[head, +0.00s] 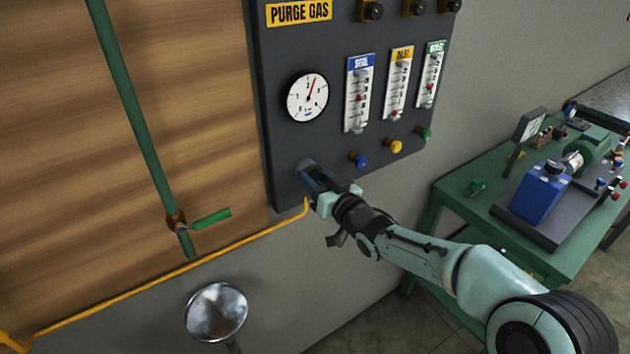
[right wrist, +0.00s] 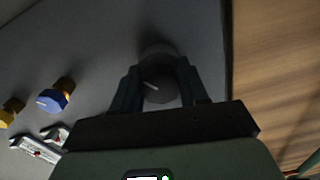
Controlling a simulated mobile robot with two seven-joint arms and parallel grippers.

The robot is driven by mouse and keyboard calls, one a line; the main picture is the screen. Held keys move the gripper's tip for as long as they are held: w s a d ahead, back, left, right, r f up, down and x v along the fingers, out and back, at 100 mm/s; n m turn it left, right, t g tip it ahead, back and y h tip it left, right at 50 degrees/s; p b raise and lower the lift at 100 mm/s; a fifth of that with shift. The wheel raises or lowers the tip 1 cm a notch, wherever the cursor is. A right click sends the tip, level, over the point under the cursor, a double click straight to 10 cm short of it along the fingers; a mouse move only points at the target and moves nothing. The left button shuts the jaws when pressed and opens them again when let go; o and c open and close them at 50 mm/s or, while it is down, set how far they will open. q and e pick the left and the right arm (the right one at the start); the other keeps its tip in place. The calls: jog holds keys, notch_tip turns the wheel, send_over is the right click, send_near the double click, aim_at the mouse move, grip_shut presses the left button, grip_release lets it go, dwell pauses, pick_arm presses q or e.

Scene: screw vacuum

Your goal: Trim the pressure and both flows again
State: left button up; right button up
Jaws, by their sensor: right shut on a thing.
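The dark purge gas panel (head: 285,150) carries a round white pressure gauge (head: 307,97) with a red needle pointing up, slightly right. Beside it are three flow tubes: blue-labelled (head: 358,95), yellow-labelled (head: 398,85) and green-labelled (head: 430,75), each with a red float. Below them are a blue knob (head: 358,160), a yellow knob (head: 395,146) and a green knob (head: 424,133). My right gripper (head: 314,182) is shut on a dark round knob below the gauge. In the right wrist view this dark knob (right wrist: 160,88) shows a white mark between the fingers. My left gripper is out of view.
An orange pipe (head: 180,265) runs to the panel's lower edge. A green pipe with a lever valve (head: 205,219) stands at left. A metal bowl-shaped thing (head: 216,312) is below. A green table (head: 465,195) at right holds a blue-and-green pump (head: 540,193).

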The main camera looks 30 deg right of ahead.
jog(key=n+b, duration=0.1)
jog(key=b, duration=0.1)
jog(key=n+b, duration=0.1)
jog(key=n, duration=0.1)
jog(key=shift+f+b, duration=0.35)
jog(key=shift+f, duration=0.05)
jog(key=shift+n+b, duration=0.3)
jog(key=shift+n, duration=0.1)
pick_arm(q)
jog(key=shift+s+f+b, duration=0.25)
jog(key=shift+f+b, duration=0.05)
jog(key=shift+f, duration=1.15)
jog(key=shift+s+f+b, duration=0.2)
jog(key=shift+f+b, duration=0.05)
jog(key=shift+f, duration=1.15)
pick_arm(e)
jog(key=shift+n, duration=0.7)
jog(key=o, duration=1.1)
jog(key=shift+c, duration=0.2)
jog(key=shift+r, duration=0.15)
